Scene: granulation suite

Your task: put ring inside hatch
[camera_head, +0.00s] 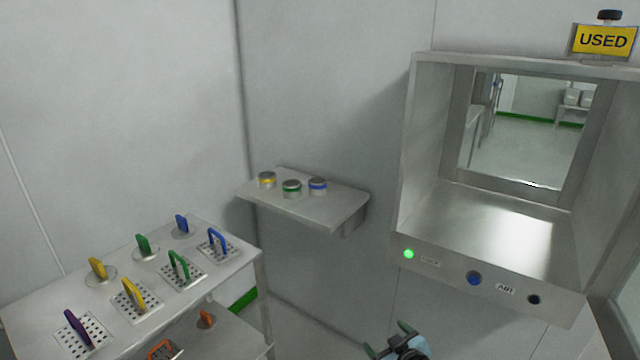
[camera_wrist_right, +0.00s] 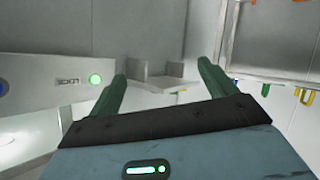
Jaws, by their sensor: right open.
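The hatch (camera_head: 500,215) is an open steel pass-through box in the right wall, with a window at its back. Its floor looks empty. No plain ring stands out. Three short round metal pieces with yellow (camera_head: 267,180), green (camera_head: 292,189) and blue (camera_head: 318,186) bands sit on a small wall shelf (camera_head: 335,207) left of the hatch; I cannot tell whether one is the ring. My right gripper (camera_head: 388,341) is low at the bottom edge, below the hatch and shelf. In the wrist view its green fingers (camera_wrist_right: 160,72) are apart with nothing between them. My left gripper is out of view.
A steel rack (camera_head: 215,280) at lower left holds several perforated plates and round discs with coloured handles. The hatch front has a lit green lamp (camera_head: 408,254) and a blue button (camera_head: 473,278). A yellow USED sign (camera_head: 603,41) stands on top.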

